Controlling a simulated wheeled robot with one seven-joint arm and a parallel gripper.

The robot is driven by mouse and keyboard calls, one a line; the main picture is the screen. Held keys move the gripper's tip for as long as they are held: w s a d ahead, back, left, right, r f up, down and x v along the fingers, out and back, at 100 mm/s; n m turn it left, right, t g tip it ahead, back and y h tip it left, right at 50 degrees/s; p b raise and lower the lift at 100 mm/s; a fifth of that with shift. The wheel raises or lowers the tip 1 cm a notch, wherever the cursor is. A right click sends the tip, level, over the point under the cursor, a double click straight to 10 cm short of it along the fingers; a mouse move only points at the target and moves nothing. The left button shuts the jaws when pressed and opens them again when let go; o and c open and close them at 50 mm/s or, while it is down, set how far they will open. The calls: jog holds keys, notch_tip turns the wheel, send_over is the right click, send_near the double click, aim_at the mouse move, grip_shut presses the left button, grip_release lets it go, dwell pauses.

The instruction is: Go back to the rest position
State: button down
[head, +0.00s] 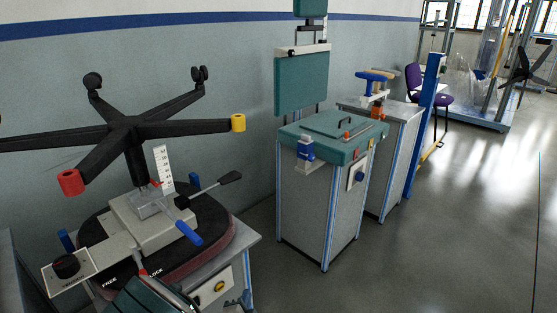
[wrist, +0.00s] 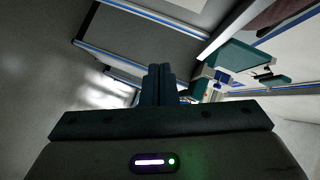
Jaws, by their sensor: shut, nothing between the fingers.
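My gripper shows in the wrist view (wrist: 159,85), with its two dark fingers together and nothing between them. In the head view, a dark teal part of my arm (head: 150,297) shows at the bottom edge, in front of the chair-base test stand; the fingertips are hard to make out there. The stand (head: 150,222) carries an upturned black five-arm chair base (head: 128,125) with a red cap and a yellow cap on two arm ends. A black-knobbed lever (head: 215,187) and blue handles stick out from it. My arm appears close to the stand's front edge.
A grey cabinet with a teal top (head: 318,205) stands right of the stand, with a teal panel (head: 302,82) behind it. Another cabinet, a blue post (head: 424,125) and a purple chair (head: 415,82) are farther back. The floor at right (head: 460,220) is clear.

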jog(key=s+d+r+m+g+h+p, duration=0.1)
jog(key=d+r+m+g+h+p, duration=0.8)
jog(key=d+r+m, duration=1.4)
jog(key=s+d+r+m+g+y+p, duration=0.1)
jog(key=s+d+r+m+g+p, duration=0.6)
jog(key=m, duration=0.8)
jog(key=s+a+r+m+t+y+p, duration=0.1)
jog(key=s+r+m+y+p, duration=0.2)
jog(key=r+m, duration=0.6)
jog(key=s+a+r+m+t+y+p, duration=0.2)
jog(key=s+r+m+y+p, duration=0.1)
jog(key=s+r+m+y, duration=0.2)
notch_tip(320, 180, up, 4)
jog(key=s+m, duration=0.2)
jog(key=m, duration=0.4)
jog(key=shift+a+r+y, duration=0.2)
jog(key=shift+r+y, duration=0.05)
jog(key=shift+y, duration=0.05)
jog(key=shift+a, duration=0.15)
